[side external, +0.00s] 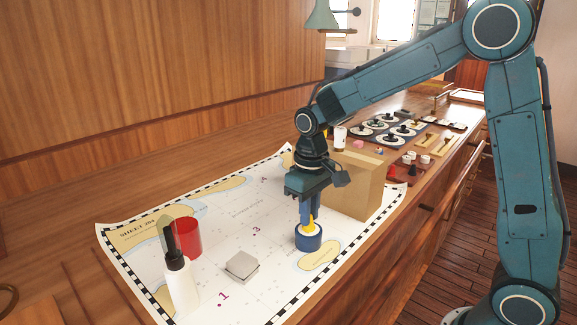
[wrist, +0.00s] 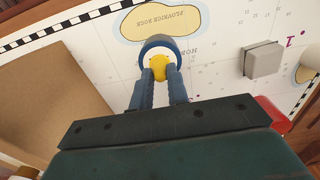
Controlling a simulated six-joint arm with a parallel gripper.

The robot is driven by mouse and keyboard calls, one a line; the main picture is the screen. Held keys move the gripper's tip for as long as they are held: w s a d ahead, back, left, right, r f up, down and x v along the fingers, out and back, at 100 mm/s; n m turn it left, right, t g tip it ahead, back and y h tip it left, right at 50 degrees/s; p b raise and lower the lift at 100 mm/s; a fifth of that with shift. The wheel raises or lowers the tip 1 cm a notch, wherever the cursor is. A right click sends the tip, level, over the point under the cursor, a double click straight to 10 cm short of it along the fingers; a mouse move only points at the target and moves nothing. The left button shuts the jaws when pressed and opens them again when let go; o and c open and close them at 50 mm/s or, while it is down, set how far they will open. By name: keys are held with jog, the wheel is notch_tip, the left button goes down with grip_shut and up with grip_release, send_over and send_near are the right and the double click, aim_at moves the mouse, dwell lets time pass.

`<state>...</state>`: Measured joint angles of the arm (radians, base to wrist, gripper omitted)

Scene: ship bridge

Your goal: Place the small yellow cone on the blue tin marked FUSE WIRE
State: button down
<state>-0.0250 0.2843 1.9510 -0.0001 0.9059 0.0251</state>
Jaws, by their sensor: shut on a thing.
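The small yellow cone (wrist: 159,68) is between the fingertips of my gripper (wrist: 160,76) in the wrist view, and my gripper is shut on it. In the side view a bit of the yellow cone (side external: 311,222) shows at the fingertips of my gripper (side external: 308,213). The blue tin (side external: 308,240) stands upright on the chart directly under the cone. The tin's rim (wrist: 157,42) also shows around the cone in the wrist view. The cone is at the tin's top; I cannot tell whether it touches. No lettering is readable on the tin.
On the chart (side external: 270,205) stand a grey block (side external: 242,265), a red cup (side external: 187,238) and a white bottle (side external: 181,287) with a dark top. A cardboard box (side external: 352,185) stands close behind my gripper. A panel of round dials (side external: 385,130) lies farther back.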

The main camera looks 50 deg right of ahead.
jog(key=c, duration=1.4)
grip_release()
jog(key=shift+f, duration=0.1)
jog(key=shift+o, duration=0.2)
notch_tip(320, 180, up, 12)
